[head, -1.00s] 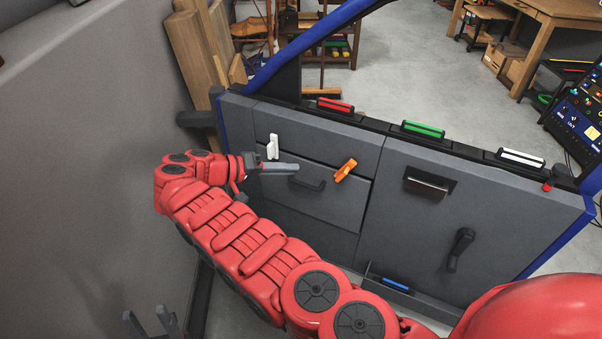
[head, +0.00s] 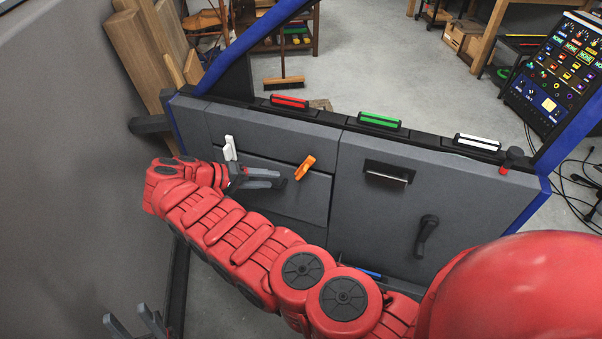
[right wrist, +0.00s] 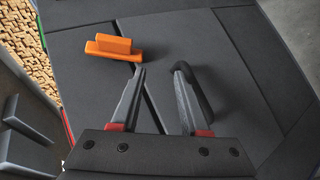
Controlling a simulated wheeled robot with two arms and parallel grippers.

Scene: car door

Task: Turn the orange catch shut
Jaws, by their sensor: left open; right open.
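The orange catch (head: 305,167) sits on the grey door panel, its grip slanted in the head view. In the right wrist view the orange catch (right wrist: 115,47) lies just beyond and left of the fingertips, with its grip bar raised from its base. My right gripper (head: 278,179) is open and empty, its fingers pointing right, just left of the catch. In the right wrist view my right gripper (right wrist: 160,78) has a clear gap between its fingertips; the left one is close to the catch, and contact cannot be told. My left gripper (head: 133,326) is open and empty at the lower left.
A white catch (head: 230,148) is left of the orange one. Red (head: 289,102), green (head: 379,120) and white (head: 477,142) bars line the door's top ledge. A black crank handle (head: 426,236) is further right.

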